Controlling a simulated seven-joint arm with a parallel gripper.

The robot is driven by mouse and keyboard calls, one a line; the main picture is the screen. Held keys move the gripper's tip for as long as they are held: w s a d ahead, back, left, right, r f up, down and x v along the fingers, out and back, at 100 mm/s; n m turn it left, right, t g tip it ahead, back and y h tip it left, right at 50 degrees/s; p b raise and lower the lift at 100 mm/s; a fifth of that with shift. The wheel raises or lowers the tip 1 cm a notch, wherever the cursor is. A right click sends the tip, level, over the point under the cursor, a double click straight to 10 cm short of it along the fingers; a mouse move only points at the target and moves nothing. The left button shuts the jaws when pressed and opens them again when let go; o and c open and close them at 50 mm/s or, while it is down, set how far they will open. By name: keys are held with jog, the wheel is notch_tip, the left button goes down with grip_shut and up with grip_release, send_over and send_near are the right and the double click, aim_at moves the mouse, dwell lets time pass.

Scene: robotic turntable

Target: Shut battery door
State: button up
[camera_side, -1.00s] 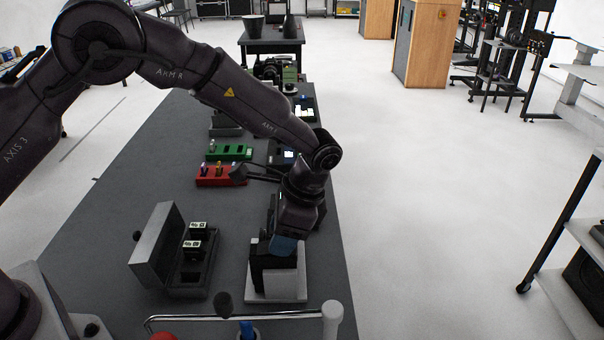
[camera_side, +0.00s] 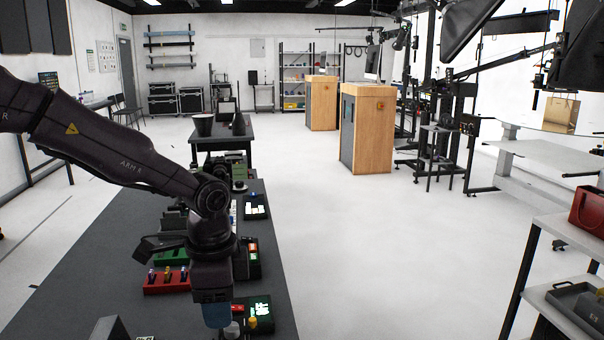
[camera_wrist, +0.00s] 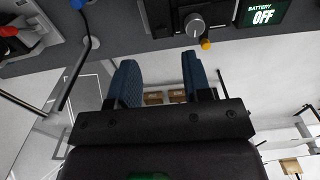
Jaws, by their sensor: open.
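My gripper (camera_side: 216,316) points down over the right part of the bench in the side view. In the wrist view my gripper (camera_wrist: 159,58) has two blue fingertips spread apart with nothing between them. A panel there has a screen reading "BATTERY OFF" (camera_wrist: 263,13), a round knob (camera_wrist: 195,22) and a yellow button (camera_wrist: 206,44). In the side view a box with a lit green screen (camera_side: 261,308) lies just right of the fingertips. I cannot make out the battery door. The grey corner of an upright panel (camera_side: 110,329) shows at the bottom edge.
A red tray (camera_side: 167,281) with small upright pieces and a green tray (camera_side: 170,257) lie left of my gripper. Another lit device (camera_side: 256,207) is farther back. A white and red item (camera_wrist: 25,30) and a hooked handle (camera_wrist: 90,40) show in the wrist view.

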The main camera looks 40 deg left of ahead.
jog(key=w+d+r+m+t+h, duration=0.1)
jog(key=w+r+m+t+h, duration=0.1)
jog(key=w+r+m+t, duration=0.8)
jog(key=shift+w+d+r+m+t, duration=0.25)
jog(key=shift+w+r+t, duration=1.65)
jog(key=shift+w+r, duration=2.8)
jog(key=shift+w+a+f, duration=0.15)
jog(key=shift+w+f, duration=0.05)
jog(key=shift+f, duration=0.05)
jog(key=shift+c, duration=0.6)
